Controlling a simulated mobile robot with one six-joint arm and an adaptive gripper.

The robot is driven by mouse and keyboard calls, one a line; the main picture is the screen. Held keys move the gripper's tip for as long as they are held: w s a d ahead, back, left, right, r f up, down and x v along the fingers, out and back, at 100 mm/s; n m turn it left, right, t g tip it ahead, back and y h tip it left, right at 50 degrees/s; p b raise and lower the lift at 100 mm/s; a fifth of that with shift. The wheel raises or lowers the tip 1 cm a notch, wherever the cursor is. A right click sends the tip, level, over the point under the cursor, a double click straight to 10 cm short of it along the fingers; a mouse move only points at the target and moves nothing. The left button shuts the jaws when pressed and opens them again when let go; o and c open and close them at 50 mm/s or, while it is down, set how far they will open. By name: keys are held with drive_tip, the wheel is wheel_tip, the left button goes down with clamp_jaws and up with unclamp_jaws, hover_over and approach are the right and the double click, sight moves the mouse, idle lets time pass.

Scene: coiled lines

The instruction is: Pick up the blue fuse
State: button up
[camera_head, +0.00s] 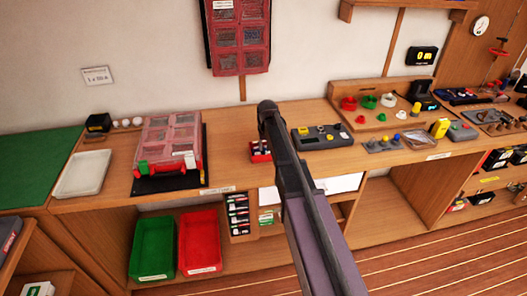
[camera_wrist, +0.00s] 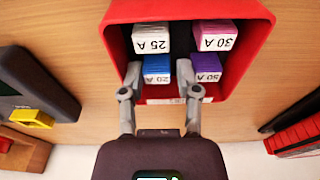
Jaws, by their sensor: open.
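The blue fuse (camera_wrist: 157,66), marked 20 A, stands in a red box (camera_wrist: 115,35) in the wrist view. Beside it are a purple fuse (camera_wrist: 207,66) marked 50 A, a white fuse (camera_wrist: 152,38) marked 25 A and a pink fuse (camera_wrist: 214,36) marked 30 A. My gripper (camera_wrist: 158,72) is open, with one fingertip on each side of the blue fuse. The right fingertip lies in the gap between blue and purple. Whether the fingers touch the blue fuse is unclear. In the head view the red box (camera_head: 258,156) is partly hidden by my arm.
A grey device with a yellow part (camera_wrist: 32,118) is left of the box in the wrist view. In the head view, a clear-lidded red organizer (camera_head: 168,145) stands left on the wooden bench, and a dark grey device (camera_head: 322,136) stands right of the red box.

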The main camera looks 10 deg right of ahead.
drive_tip(key=c, duration=0.5)
drive_tip(key=shift+o, duration=0.2)
drive_tip(key=shift+r, duration=0.1)
wheel_tip(320, 180, up, 3)
drive_tip(key=p, duration=0.3)
drive_tip(key=shift+r, duration=0.15)
drive_tip(key=shift+s+r+p, duration=0.25)
drive_tip(key=shift+p, duration=0.25)
drive_tip(key=s, duration=1)
drive_tip(key=s+r+p, duration=0.1)
drive_tip(key=s, duration=0.4)
drive_tip(key=shift+s+a, duration=0.1)
drive_tip(key=shift+s, duration=0.15)
